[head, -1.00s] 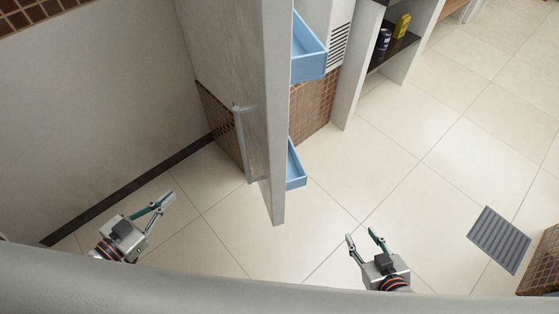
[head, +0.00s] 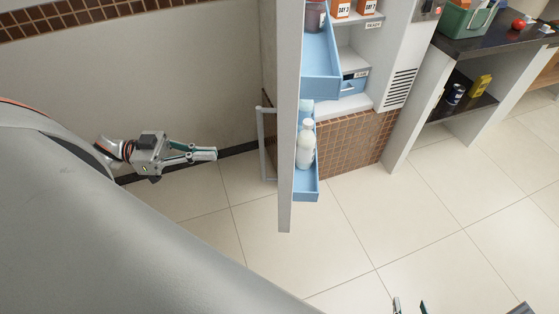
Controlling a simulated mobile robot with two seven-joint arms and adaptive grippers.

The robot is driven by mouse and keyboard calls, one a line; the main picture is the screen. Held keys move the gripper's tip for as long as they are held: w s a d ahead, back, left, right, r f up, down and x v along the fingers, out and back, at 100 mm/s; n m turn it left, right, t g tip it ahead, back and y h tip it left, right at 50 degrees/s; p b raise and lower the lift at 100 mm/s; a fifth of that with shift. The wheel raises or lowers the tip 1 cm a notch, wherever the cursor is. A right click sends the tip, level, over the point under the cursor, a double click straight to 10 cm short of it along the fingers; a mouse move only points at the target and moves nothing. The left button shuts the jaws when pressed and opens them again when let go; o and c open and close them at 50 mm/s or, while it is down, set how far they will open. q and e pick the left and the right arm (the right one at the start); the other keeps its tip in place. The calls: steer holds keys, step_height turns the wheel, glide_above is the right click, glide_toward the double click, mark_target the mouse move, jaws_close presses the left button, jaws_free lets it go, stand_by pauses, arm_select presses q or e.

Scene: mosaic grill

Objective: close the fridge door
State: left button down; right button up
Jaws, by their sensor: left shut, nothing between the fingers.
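The fridge door (head: 287,150) stands wide open, seen nearly edge-on in the middle of the head view. Its vertical bar handle (head: 263,145) is on the left face. Blue bins (head: 322,82) are on its right, inner side, and a white bottle (head: 306,145) stands in the lower one. The fridge interior (head: 352,60) shows to the right of the door. My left gripper (head: 216,154) is shut and empty, left of the handle and apart from it, pointing right. Only the fingertips of my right gripper (head: 409,306) show at the bottom edge, apart from each other.
A dark-topped counter (head: 490,42) with a green bin (head: 465,18) stands at right. A shelf below holds a yellow box (head: 480,86) and a dark can (head: 455,93). A wall is behind my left gripper. The tiled floor (head: 420,220) right of the door is clear.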

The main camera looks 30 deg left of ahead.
arm_select(q)
steer(key=b+x, duration=0.2)
steer(key=x, duration=1.2)
steer(key=shift+s+d+r, duration=0.2)
steer(key=shift+r, duration=0.15)
